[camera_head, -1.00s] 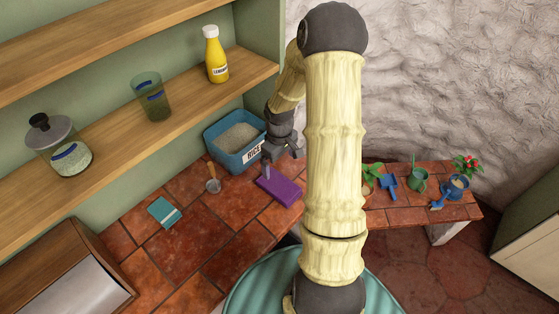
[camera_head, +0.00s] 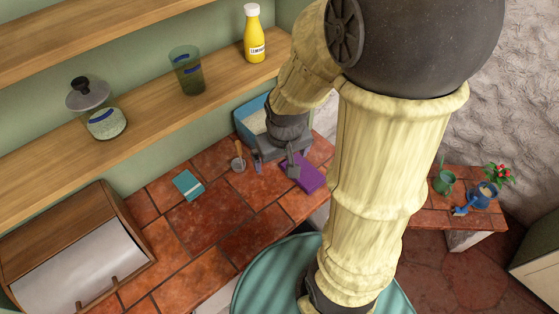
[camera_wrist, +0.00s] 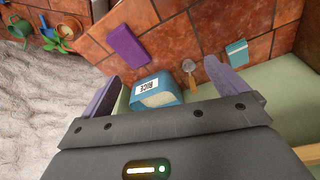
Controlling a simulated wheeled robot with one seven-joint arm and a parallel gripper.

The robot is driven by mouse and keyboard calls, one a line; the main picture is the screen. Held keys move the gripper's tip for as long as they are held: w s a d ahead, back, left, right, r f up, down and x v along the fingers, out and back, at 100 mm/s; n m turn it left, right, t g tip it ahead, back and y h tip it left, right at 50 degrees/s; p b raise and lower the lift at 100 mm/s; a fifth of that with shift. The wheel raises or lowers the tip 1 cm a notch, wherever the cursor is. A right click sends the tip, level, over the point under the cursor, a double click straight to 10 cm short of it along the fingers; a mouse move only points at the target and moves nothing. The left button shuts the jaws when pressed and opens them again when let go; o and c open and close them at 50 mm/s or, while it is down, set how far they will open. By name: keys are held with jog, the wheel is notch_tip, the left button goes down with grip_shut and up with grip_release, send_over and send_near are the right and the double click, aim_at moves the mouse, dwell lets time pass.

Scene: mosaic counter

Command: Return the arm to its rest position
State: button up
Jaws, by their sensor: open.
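My gripper (camera_head: 274,166) is above the tiled counter, in front of the blue rice bin, at the end of my bent arm. In the wrist view my gripper (camera_wrist: 166,82) has its two purple-grey fingers wide apart, with nothing held between them. The blue bin labelled RICE (camera_wrist: 155,93) shows beyond the fingers. In the head view the bin (camera_head: 243,115) is partly hidden by my arm. A purple block (camera_head: 308,178) lies flat on the counter beside my gripper, and it shows in the wrist view (camera_wrist: 128,45).
A scoop (camera_head: 238,163) and a teal packet (camera_head: 188,185) lie on the counter. A shelf holds a lidded jar (camera_head: 105,122), a green glass (camera_head: 187,72) and a yellow bottle (camera_head: 254,38). A wooden box (camera_head: 60,225) stands front left; a low bench with pots (camera_head: 487,195) is at right.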

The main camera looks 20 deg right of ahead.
jog(key=shift+s+a+r+m, duration=0.15)
jog(key=shift+s+a+r, duration=0.2)
jog(key=shift+s, duration=0.15)
jog(key=shift+s+a+r+m, duration=0.2)
jog(key=shift+s+a, duration=0.1)
jog(key=shift+s, duration=0.2)
notch_tip(320, 180, down, 3)
jog(key=b, duration=0.3)
dwell(0.4)
